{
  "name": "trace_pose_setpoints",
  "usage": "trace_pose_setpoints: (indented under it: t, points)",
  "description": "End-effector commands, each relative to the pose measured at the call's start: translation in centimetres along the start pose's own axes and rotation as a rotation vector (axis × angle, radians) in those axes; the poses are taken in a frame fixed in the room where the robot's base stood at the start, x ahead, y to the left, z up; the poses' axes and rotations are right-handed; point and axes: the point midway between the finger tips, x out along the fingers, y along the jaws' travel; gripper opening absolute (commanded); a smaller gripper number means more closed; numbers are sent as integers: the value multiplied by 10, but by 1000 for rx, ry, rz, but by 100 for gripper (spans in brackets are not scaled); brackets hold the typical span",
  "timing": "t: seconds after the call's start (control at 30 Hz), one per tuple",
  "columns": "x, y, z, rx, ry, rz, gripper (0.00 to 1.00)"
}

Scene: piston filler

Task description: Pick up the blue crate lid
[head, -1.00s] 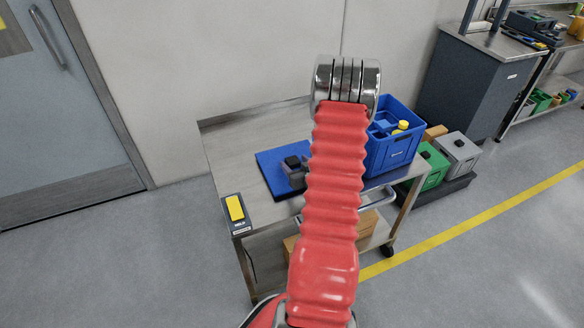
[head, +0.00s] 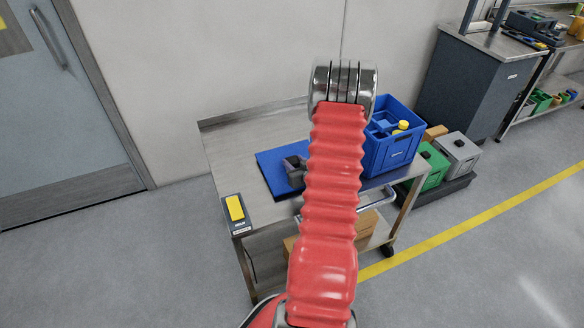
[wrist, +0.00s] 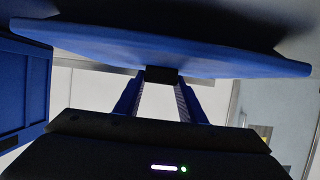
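The blue crate lid (head: 270,168) lies flat over the cart top, left of the blue crate. My red arm hides its right part in the head view. My gripper (head: 295,170) is at the lid, partly behind the arm. In the wrist view, the lid (wrist: 230,62) spans the picture as a wide blue slab with a dark handle (wrist: 161,75) at its middle. The fingers of my gripper (wrist: 161,82) reach that handle from both sides and look shut on it. I cannot tell whether the lid is clear of the cart top.
The open blue crate (head: 392,150) stands on the cart (head: 225,150), holding blue and yellow items. A yellow-topped device (head: 235,208) sits at the cart's front left corner.

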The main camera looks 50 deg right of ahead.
Motion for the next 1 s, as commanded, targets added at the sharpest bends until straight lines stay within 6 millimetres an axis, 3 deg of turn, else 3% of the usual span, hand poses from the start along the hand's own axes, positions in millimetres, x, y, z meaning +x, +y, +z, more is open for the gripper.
trace_pose_setpoints:
  t: [0.4,0.77,1.0]
  points:
    - [0,0,0,0,1,0,8]
    - [-1,0,-4,-1,1,0,7]
    - [-9,0,-23,-1,3,1,7]
